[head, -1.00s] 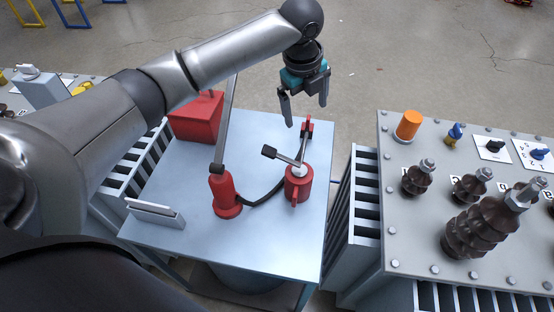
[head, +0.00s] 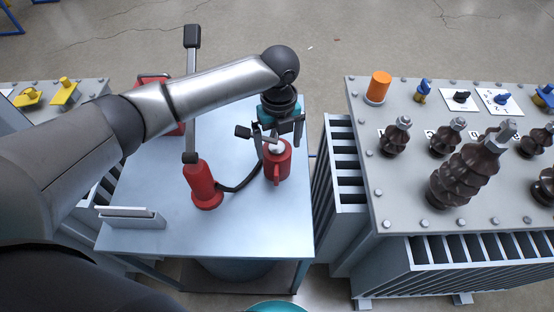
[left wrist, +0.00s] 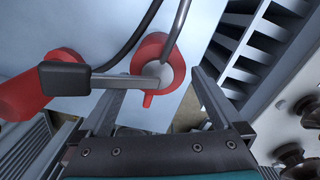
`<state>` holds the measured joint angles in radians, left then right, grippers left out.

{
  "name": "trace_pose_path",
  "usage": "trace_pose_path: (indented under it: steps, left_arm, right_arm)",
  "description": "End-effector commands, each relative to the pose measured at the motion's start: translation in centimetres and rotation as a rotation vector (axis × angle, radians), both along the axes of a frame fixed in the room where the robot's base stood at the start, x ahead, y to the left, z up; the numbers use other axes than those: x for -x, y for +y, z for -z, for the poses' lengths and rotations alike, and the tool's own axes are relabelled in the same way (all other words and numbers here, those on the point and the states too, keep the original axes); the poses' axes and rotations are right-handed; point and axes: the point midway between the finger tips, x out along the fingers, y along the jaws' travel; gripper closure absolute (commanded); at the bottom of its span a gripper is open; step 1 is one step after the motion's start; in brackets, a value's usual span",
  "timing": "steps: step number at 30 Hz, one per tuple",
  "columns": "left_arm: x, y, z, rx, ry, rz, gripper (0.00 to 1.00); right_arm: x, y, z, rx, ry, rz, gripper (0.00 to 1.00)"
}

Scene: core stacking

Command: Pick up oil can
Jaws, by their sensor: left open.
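The oil can (head: 278,166) is a small red can with a pale top and a dark-tipped lever, standing upright near the right side of the pale blue table (head: 240,232). My left gripper (head: 278,142) is open and empty, close above and behind the can's top. In the left wrist view the can (left wrist: 176,62) lies just ahead of the gap between the open fingers (left wrist: 156,90). Its lever (left wrist: 115,80) reaches left across the left fingertip's line. Contact between fingers and can cannot be told. My right gripper is not in view.
A red tool (head: 203,186) with a long upright bar and a dark hose stands left of the can; the hose curves towards the can. A grey holder (head: 130,217) is at the table's front left. A red box (head: 160,80) is partly behind my arm. Finned grey cabinets stand either side.

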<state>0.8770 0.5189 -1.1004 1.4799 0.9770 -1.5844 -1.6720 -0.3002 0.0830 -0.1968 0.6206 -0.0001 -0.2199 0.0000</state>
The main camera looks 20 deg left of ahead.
Motion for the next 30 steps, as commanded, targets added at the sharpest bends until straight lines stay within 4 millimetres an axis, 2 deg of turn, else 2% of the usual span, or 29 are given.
trace_pose_path:
  steps: [3,7,17,30]
  left_arm:
    - [0.0,0.3,2.2,-0.001,0.005,-0.002,0.0]
    - [0.0,0.3,3.9,-0.001,0.003,-0.001,0.0]
    - [-0.1,0.3,4.4,-0.001,0.001,-0.001,0.0]
    - [-0.1,0.3,4.4,-0.001,0.001,-0.001,0.49]
  right_arm:
    - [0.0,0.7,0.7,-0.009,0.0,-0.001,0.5]
    - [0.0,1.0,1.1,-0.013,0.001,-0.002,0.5]
    - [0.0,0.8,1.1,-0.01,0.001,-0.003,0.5]
    - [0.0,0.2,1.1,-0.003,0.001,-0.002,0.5]
